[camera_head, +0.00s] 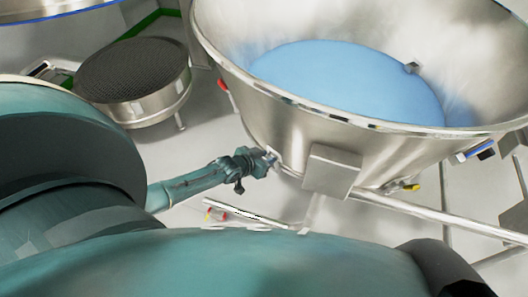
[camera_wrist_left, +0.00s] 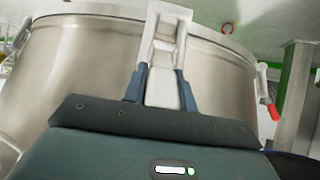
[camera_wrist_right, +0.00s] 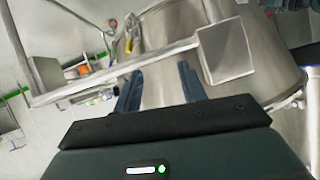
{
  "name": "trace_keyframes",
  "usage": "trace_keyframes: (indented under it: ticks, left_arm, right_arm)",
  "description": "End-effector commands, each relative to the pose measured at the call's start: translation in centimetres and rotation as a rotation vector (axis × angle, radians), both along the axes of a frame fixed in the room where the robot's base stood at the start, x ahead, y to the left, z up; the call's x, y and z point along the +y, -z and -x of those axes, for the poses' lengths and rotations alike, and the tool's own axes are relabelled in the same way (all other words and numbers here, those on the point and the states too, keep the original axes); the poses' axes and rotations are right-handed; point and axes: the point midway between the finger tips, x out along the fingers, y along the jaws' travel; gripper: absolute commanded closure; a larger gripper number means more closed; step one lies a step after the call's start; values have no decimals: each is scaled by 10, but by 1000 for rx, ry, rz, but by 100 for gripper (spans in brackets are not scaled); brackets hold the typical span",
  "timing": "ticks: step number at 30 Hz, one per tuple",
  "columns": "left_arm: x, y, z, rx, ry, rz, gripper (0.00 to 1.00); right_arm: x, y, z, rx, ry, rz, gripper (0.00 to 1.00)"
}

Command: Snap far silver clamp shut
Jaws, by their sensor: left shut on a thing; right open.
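The silver clamp (camera_wrist_left: 163,85) is mounted on the side of the large steel bowl (camera_wrist_left: 90,60), its upper end at the bowl's rim band. My left gripper (camera_wrist_left: 160,88) is shut on the clamp's lower part, one dark finger on each side. In the head view my left gripper (camera_head: 268,160) reaches the bowl's lower outer wall, and it mostly hides the clamp. My right gripper (camera_wrist_right: 160,88) is open and empty in the right wrist view, with the bowl wall and a square steel plate beyond it. I cannot make it out in the head view.
A red-handled clamp (camera_wrist_left: 272,110) sits farther along the bowl, and yellow (camera_head: 410,187) and blue (camera_head: 478,149) handles show too. A square steel plate (camera_head: 332,171) and a steel bar (camera_head: 430,212) stand right of my left gripper. A round sieve (camera_head: 135,75) is at the left.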

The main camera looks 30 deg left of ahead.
Motion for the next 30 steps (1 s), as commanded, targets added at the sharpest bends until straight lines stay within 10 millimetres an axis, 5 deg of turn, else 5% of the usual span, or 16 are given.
trace_keyframes:
  ticks: [12,29,30]
  left_arm:
    - [0,-5,-7,202,-4,-33,100]
    - [-1,-3,-7,234,-4,-36,100]
    - [-1,-3,-7,234,-4,-36,72]
  right_arm:
    - [-2,-13,1,2,-11,43,59]
    - [-2,-12,2,3,-14,50,59]
    - [-2,-12,2,3,-14,50,59]
